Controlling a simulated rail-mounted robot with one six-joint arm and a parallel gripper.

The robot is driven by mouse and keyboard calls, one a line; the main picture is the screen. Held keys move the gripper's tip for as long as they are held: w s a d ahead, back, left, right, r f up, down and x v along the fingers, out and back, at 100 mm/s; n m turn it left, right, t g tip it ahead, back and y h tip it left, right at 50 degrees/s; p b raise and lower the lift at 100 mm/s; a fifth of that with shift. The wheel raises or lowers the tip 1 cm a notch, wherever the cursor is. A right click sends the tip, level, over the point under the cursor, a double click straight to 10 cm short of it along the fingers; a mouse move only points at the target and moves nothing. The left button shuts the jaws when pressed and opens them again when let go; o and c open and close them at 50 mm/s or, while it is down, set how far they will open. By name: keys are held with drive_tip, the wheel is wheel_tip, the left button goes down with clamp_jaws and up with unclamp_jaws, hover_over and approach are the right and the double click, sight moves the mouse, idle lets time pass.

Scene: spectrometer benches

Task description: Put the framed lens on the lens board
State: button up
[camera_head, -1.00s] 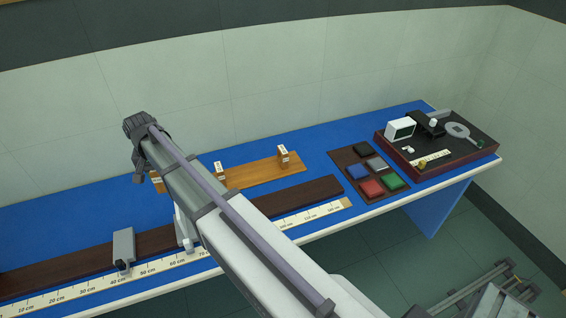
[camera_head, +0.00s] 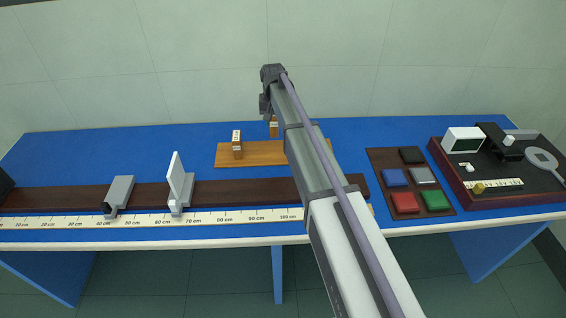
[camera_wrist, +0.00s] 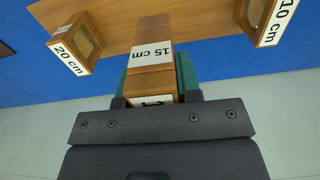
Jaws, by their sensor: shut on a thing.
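My gripper (camera_wrist: 152,88) is shut on a wooden framed lens (camera_wrist: 150,55) labelled "15 cm". In the head view the arm hides most of the gripper, and this lens (camera_head: 273,127) shows just below its tip. It appears over or just beyond the far edge of the light wooden lens board (camera_head: 225,157). I cannot tell whether it touches the board. The "10 cm" lens (camera_wrist: 268,18) and "20 cm" lens (camera_wrist: 75,45) stand on the board either side of it in the wrist view. One standing lens (camera_head: 237,145) shows at the board's left in the head view.
A dark rail with a scale (camera_head: 240,217) runs along the bench front, carrying a grey block (camera_head: 119,192) and an upright white plate (camera_head: 176,180). A mat of coloured blocks (camera_head: 412,178) and an instrument tray (camera_head: 500,180) are at right. The blue bench left of the board is clear.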

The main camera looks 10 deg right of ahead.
drive_tip(key=shift+w+f, duration=0.35)
drive_tip(key=shift+w, duration=0.1)
wheel_tip(320, 180, down, 10)
drive_tip(key=b, duration=1)
drive_tip(key=shift+f, duration=0.1)
drive_tip(key=shift+s+r, duration=0.1)
drive_tip(key=shift+r, duration=0.15)
drive_tip(key=shift+c, duration=0.4)
drive_tip(key=shift+f, duration=0.15)
drive_tip(key=o, duration=1)
drive_tip(key=shift+o, duration=0.2)
